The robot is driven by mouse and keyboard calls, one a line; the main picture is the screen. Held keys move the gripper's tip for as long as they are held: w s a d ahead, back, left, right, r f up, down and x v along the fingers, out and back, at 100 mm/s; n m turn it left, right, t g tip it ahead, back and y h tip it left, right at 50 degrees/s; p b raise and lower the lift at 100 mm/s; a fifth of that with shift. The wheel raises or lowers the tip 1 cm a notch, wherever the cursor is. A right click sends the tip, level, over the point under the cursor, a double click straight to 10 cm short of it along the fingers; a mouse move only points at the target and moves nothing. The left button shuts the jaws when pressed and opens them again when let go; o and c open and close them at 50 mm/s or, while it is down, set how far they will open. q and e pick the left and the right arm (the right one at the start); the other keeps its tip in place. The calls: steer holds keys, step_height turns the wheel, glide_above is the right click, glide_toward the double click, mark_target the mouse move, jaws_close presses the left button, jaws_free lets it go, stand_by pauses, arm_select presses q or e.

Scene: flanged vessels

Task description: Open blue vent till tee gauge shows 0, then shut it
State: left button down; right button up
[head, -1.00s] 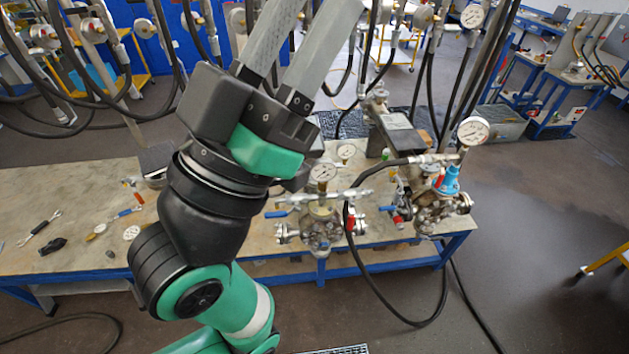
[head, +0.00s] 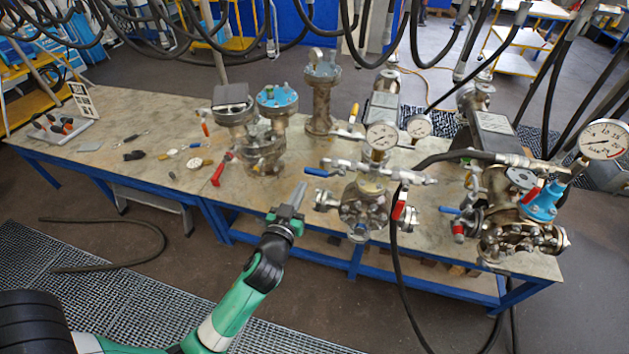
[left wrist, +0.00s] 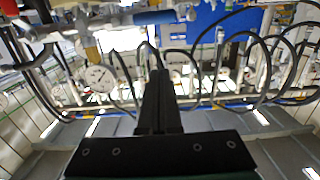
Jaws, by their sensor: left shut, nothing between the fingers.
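My left gripper (head: 298,196) is shut and empty, its fingers pointing up just left of the middle vessel (head: 362,210) at the table's front edge. A blue lever handle (head: 318,172) on that vessel's left pipe is just beyond the fingertips; I cannot tell whether they touch. In the left wrist view a blue handle (left wrist: 155,17) lies across the top, above the shut fingers (left wrist: 160,85). A round white gauge (head: 381,136) stands on the pipe tee above the vessel, and a gauge shows in the wrist view (left wrist: 100,78). Its reading is too small to tell. My right gripper is not in view.
A second blue lever (head: 450,210) and a red handle (head: 398,210) sit to the right. The right vessel (head: 510,222) has a blue cap and large gauge (head: 603,139). A black hose (head: 396,260) hangs between vessels. Small tools lie on the table (head: 110,185) at left.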

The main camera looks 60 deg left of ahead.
arm_select(q)
glide_above(312, 174)
steer(key=w+v, duration=0.1)
steer(key=v, duration=0.2)
step_height(312, 174, down, 3)
steer(key=shift+f+b, duration=0.15)
steer(key=shift+b, duration=0.2)
steer(key=shift+f, duration=0.35)
steer(key=shift+w+a+f, duration=0.1)
steer(key=shift+w+f, duration=0.05)
steer(key=shift+f+b, duration=0.1)
steer(key=shift+b, duration=0.2)
steer(key=shift+f, duration=0.15)
steer(key=shift+f+n+b, duration=0.1)
steer(key=shift+n+b, duration=0.2)
steer(key=shift+b, duration=0.05)
